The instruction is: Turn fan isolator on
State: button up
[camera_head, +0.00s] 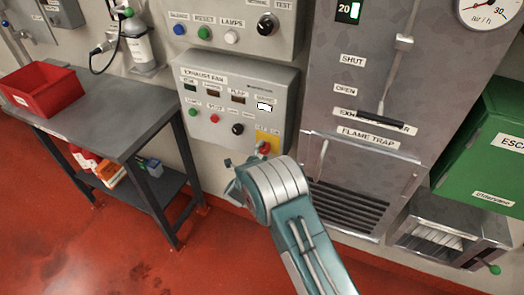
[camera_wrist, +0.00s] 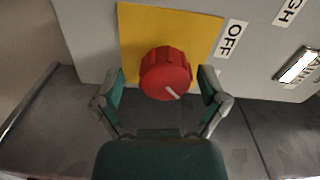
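The fan isolator is a red ribbed knob (camera_head: 264,148) on a yellow plate (camera_head: 268,137), at the lower right of the grey exhaust fan panel (camera_head: 222,120). An OFF label (camera_wrist: 231,39) is right of the plate. My gripper (camera_wrist: 160,84) is open, one finger on each side of the knob, with visible gaps. In the head view, my gripper (camera_head: 234,178) is partly hidden by my wrist, just below the panel.
A metal bench (camera_head: 105,105) with a red bin (camera_head: 42,88) stands at the left. The flame trap cabinet (camera_head: 360,150) and its black handle (camera_head: 382,119) are to the right. A green box (camera_head: 490,140) is at the far right. Other panel knobs and buttons sit above and left of the isolator.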

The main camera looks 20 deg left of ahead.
jog(key=shift+a, duration=0.1)
jog(key=shift+s, duration=0.4)
jog(key=s, duration=1.1)
jog(key=shift+a, duration=0.45)
